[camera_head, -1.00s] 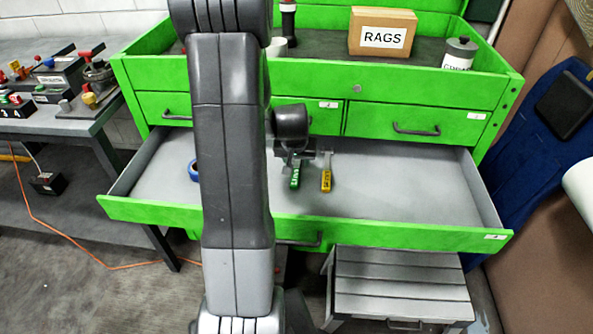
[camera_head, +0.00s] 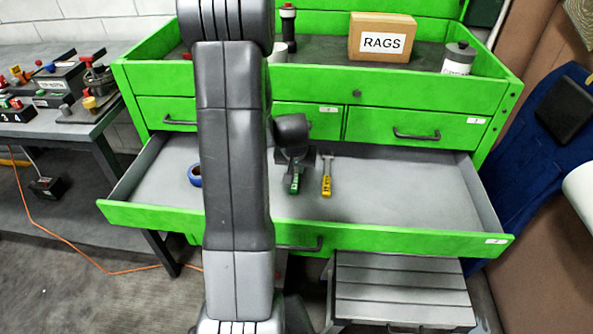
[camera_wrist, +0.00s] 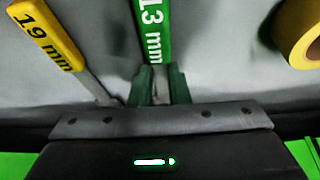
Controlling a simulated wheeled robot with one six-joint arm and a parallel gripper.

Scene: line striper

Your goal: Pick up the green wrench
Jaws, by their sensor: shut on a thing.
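The green wrench (camera_head: 295,184), marked 13 mm, is in the open drawer, handle towards the drawer front. In the wrist view, its handle (camera_wrist: 152,32) runs up from between my fingers. My gripper (camera_wrist: 161,78) is shut on the green wrench, pointing down into the drawer. In the head view my gripper (camera_head: 296,166) partly hides the wrench's far end. I cannot tell whether the wrench touches the drawer floor. A yellow wrench (camera_head: 326,182), marked 19 mm, lies just right of it; it also shows in the wrist view (camera_wrist: 48,36).
The drawer (camera_head: 400,190) is pulled out, with free floor at its right. A blue tape roll (camera_head: 194,175) lies left, partly behind my arm. A yellow roll (camera_wrist: 301,38) shows in the wrist view. A rags box (camera_head: 382,38) and a can (camera_head: 458,59) stand on top.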

